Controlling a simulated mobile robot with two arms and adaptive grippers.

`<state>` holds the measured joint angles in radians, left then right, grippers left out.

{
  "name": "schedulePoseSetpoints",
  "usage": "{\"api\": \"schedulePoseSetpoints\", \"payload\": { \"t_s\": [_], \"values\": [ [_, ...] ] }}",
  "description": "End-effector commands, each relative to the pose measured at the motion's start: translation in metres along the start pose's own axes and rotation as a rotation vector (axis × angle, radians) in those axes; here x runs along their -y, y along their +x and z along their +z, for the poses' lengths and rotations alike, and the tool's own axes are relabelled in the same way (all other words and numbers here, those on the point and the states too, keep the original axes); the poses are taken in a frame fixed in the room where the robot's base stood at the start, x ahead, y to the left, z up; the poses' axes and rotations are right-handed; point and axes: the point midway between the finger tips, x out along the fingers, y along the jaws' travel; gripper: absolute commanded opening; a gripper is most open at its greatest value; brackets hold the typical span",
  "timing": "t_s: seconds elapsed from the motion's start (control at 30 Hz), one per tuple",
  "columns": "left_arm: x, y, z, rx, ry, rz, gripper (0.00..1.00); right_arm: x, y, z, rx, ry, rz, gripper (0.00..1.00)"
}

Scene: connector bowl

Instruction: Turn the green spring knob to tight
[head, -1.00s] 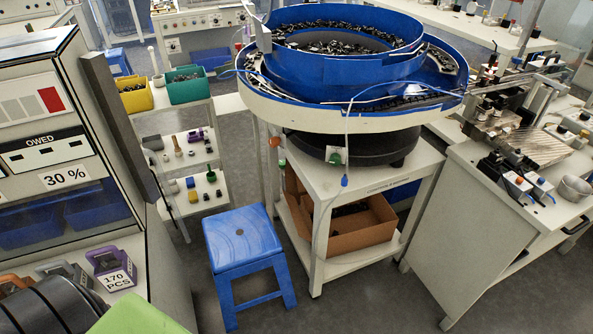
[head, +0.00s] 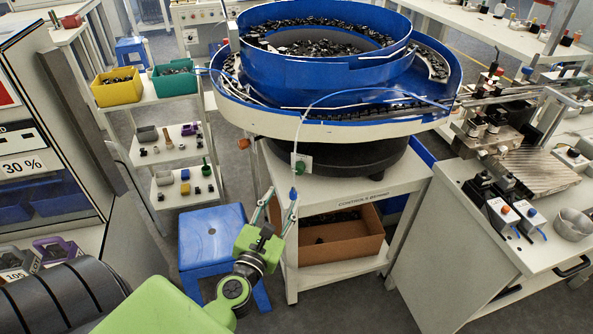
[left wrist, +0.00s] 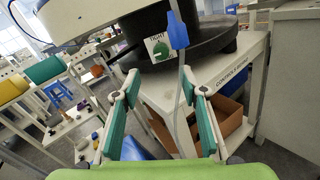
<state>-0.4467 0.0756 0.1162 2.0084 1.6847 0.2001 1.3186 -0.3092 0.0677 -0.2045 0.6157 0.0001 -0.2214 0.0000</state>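The green spring knob (head: 299,166) sits on a small white plate on the dark base under the blue bowl feeder. In the left wrist view the knob (left wrist: 161,49) shows close up, with the word TIGHT on its plate above it. My left gripper (head: 281,197) is open and empty, below the knob and in front of the cart. In the left wrist view its two teal fingers (left wrist: 158,78) stand apart, with the knob beyond their tips and not between them. My right gripper is out of view.
A hanging hose with a blue end (left wrist: 177,30) passes near the knob and the finger tips. An orange knob (head: 244,143) is to its left. The feeder's white rim (head: 320,131) overhangs. A blue stool (head: 212,236) stands below.

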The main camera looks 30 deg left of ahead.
Motion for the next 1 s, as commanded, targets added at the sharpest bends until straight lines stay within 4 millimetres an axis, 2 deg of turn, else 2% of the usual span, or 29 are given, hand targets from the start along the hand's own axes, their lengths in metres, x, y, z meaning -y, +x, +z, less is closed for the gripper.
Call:
{"api": "schedulePoseSetpoints", "payload": {
  "t_s": [0.03,0.2,0.5,0.7,1.0],
  "values": [
    [-0.001,0.01,0.005,0.003,0.001,0.0,0.39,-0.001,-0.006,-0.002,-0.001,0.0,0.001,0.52],
    [0.0,0.044,0.004,0.003,0.003,-0.001,0.39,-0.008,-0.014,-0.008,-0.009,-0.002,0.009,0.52],
    [0.0,0.098,0.001,0.001,0.006,-0.001,0.39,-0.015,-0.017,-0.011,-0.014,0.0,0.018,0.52],
    [0.001,0.116,0.0,0.0,0.005,-0.003,0.39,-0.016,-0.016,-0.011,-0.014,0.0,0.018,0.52],
    [0.001,0.12,0.0,0.0,0.005,-0.002,0.39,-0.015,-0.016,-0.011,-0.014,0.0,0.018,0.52]
  ]
}}
